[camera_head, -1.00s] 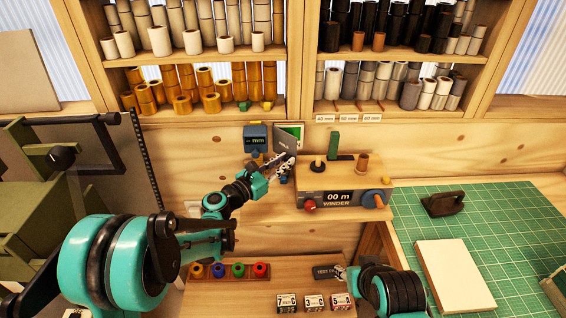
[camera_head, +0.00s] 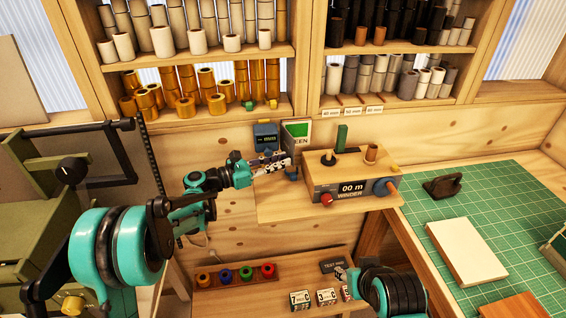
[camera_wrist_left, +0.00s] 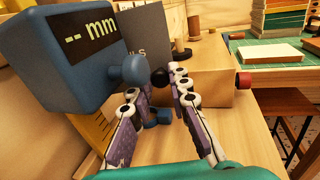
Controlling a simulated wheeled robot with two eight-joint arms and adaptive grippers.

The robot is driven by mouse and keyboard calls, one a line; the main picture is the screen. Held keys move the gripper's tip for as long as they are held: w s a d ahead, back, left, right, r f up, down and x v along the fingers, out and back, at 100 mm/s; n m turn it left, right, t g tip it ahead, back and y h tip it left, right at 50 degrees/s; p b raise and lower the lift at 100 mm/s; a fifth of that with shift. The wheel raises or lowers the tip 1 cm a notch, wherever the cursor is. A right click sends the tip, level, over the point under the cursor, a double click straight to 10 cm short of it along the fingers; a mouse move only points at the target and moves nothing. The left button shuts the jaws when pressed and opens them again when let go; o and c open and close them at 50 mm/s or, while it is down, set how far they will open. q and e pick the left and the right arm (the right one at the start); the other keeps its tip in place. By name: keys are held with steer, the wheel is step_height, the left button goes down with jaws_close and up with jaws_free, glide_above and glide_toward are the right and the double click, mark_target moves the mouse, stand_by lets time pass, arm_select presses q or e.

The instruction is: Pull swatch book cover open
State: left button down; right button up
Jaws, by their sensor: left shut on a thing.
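The swatch book (camera_head: 299,130) stands upright at the back of the wooden ledge, showing a green page with the letters "EEN". Its grey cover (camera_wrist_left: 147,30) faces the left wrist camera, partly hidden by the blue gauge. My left gripper (camera_head: 286,162) reaches in just below the book. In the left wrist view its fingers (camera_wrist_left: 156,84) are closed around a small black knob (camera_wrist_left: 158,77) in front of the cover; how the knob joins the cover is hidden. My right gripper (camera_head: 343,272) is low in front, beside a dark label, its fingertips too small to read.
A blue "mm" gauge (camera_head: 265,137) stands close left of the book, its blue knob (camera_wrist_left: 134,68) near my fingers. The winder box (camera_head: 350,185) is on the right. Coloured rings (camera_head: 245,272) sit on the lower shelf. A green cutting mat (camera_head: 510,215) lies at the right.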

arm_select(q)
steer(key=shift+w+a+m+g+h, duration=0.2)
steer(key=shift+a+m+g, duration=0.4)
steer(key=shift+g, duration=0.45)
steer(key=shift+w+a+m+g+h, duration=0.2)
steer(key=shift+a+m+g, duration=0.25)
steer(key=shift+m+g, duration=0.5)
steer(key=shift+w+a+m+g+h, duration=0.1)
steer(key=shift+a+m+g+h, duration=0.35)
steer(key=shift+g, duration=0.75)
steer(key=shift+a, duration=0.1)
steer(key=c, duration=1.4)
jaws_free()
steer(key=shift+c, duration=0.2)
